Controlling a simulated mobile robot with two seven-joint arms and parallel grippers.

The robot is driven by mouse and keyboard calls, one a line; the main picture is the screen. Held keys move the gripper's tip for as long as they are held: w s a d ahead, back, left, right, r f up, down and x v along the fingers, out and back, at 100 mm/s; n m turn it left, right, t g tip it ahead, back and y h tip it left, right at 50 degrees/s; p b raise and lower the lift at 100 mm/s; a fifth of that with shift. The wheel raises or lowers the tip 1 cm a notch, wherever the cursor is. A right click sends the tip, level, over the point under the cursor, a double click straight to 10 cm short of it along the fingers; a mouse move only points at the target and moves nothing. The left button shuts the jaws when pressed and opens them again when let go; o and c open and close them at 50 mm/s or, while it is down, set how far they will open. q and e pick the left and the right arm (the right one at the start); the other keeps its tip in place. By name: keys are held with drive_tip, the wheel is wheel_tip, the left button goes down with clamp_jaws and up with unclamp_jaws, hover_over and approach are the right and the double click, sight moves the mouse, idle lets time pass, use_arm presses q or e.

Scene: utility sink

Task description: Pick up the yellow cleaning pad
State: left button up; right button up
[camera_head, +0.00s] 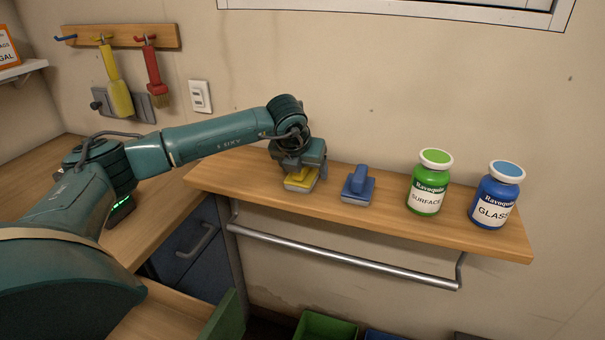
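The yellow cleaning pad (300,181) sits on the wooden shelf (390,212), with a grey lower part showing along its front. My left gripper (300,168) is directly over it, pointing down, with its fingers at the top of the pad. The gripper hides the pad's upper part, so I cannot tell if the fingers are closed on it. My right gripper is not in view.
A blue pad (359,184) stands just right of the yellow one. A green jar (430,182) and a blue jar (496,195) stand further right. A metal rail (340,256) runs below the shelf's front edge. A wall switch (200,97) is behind my arm.

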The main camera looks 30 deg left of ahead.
use_arm(q)
drive_tip(key=c, duration=0.8)
